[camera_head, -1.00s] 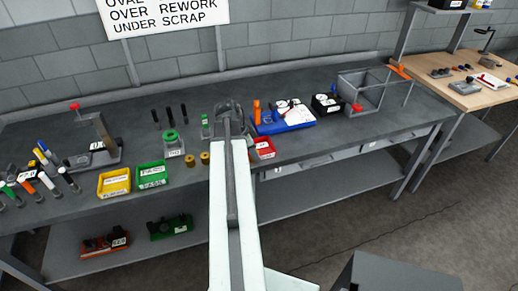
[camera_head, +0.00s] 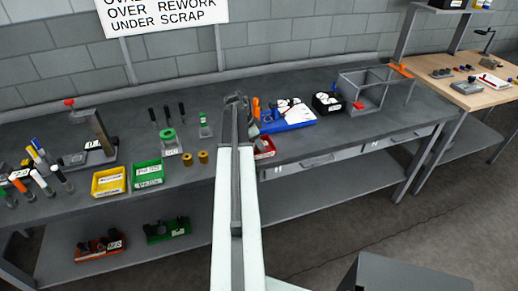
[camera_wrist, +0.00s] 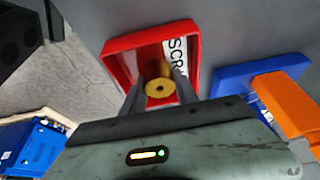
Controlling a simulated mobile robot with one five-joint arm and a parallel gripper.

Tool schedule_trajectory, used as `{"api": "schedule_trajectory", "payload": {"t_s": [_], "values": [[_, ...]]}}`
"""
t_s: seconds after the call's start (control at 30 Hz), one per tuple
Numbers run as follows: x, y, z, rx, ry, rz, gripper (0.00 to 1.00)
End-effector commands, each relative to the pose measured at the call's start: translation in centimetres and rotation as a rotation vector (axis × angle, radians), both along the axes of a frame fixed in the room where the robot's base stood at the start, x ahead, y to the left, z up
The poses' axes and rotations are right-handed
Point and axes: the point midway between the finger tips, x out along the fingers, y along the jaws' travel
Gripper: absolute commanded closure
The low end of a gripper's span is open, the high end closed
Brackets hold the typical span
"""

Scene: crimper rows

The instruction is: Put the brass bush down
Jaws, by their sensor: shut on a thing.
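My gripper (camera_wrist: 161,80) is shut on a brass bush (camera_wrist: 159,89), whose round end with a small hole faces the wrist camera. It is over the red tray (camera_wrist: 112,58) in the wrist view. I cannot tell whether the held bush touches the tray floor. In the head view my arm hides the held bush, and the red tray (camera_head: 266,153) shows just right of the arm.
A blue tray (camera_head: 287,120) with an orange-handled thing stands behind the red tray. Two brass bushes (camera_head: 203,157) stand on the bench left of my arm, near a green bin (camera_head: 149,183) and a yellow bin (camera_head: 109,191). The bench front right of the red tray is clear.

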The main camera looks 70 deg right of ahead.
Motion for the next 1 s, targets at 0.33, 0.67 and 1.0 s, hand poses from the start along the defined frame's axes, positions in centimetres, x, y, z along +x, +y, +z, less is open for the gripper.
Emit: {"api": "schedule_trajectory", "payload": {"t_s": [0.33, 0.67, 1.0], "values": [[0.0, 0.0, -0.1, 0.0, 0.0, 0.0, 0.47], [0.1, 0.0, 0.0, 0.0, 0.0, 0.001, 0.42], [1.0, 0.8, 4.0, 0.001, 0.001, 0.003, 0.42]]}}
